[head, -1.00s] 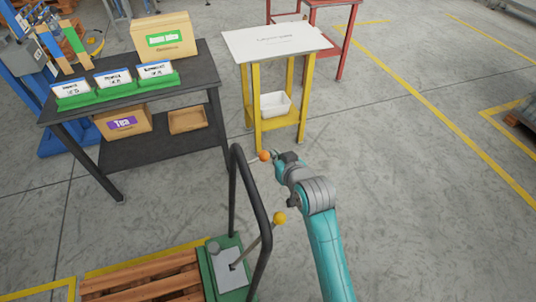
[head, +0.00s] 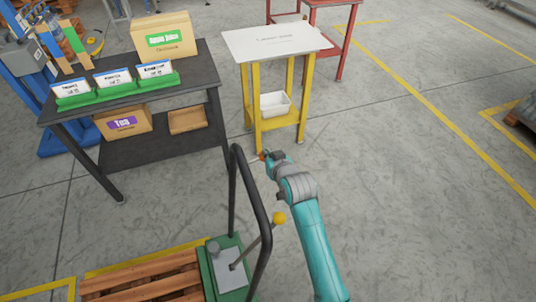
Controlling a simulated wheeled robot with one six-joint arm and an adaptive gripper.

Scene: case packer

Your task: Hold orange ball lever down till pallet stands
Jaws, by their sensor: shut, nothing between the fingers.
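A wooden pallet (head: 140,284) lies flat at the bottom left, beside the green base.
A dark workbench (head: 190,82) with cartons and green card holders stands at the left. A yellow stand (head: 252,95) with a white top is behind my gripper, and a red table (head: 342,50) is farther back.

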